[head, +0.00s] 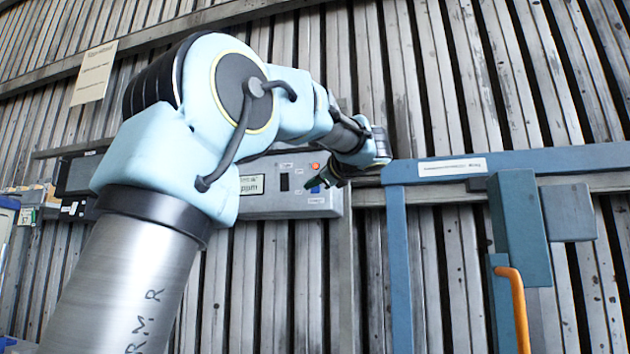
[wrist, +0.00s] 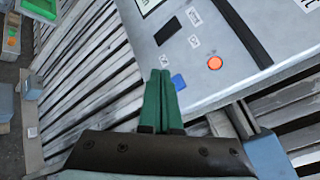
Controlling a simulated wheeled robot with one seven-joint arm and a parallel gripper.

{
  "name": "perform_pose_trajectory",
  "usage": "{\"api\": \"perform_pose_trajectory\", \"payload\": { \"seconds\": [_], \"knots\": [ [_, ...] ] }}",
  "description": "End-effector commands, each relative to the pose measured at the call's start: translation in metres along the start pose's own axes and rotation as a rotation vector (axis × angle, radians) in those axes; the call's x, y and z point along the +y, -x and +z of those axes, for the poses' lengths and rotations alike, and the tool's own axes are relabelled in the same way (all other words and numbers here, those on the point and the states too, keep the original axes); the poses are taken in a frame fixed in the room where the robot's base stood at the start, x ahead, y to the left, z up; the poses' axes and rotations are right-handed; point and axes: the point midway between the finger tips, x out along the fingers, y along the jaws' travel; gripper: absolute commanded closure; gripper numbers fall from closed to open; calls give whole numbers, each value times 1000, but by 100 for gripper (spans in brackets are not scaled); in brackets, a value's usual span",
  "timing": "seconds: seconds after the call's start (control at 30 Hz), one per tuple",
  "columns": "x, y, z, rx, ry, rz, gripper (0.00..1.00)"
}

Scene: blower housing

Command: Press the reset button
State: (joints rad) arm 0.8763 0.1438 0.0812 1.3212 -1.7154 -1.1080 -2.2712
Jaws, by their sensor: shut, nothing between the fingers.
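A grey control panel (head: 270,207) with a small display reading "ppm" (head: 251,184) is mounted on the ribbed wall. The small labels are too blurred to read, so I cannot tell which one is marked reset. My gripper (head: 316,184) is in front of the panel's right part, below the orange-red button. In the wrist view its green fingers (wrist: 160,74) are together and empty. Their tips lie just left of the blue square; contact with the panel cannot be told.
A blue frame (head: 400,260) with a top rail stands right of the panel. An orange handle (head: 517,300) hangs on a blue-grey post at the right. A paper notice (head: 94,73) is on the wall at upper left. My arm hides part of the panel's left side.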

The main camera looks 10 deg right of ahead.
Motion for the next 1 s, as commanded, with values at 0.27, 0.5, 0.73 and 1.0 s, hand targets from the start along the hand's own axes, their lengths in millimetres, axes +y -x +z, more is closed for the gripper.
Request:
{"api": "perform_pose_trajectory", "payload": {
  "seconds": [0.27,0.5,0.73,1.0],
  "knots": [
    [-9,-14,-11,1,-1,0,100],
    [-9,-15,-12,1,0,0,100],
    [-9,-14,-12,1,0,0,100],
    [-9,-14,-12,1,-1,0,100]
  ]
}}
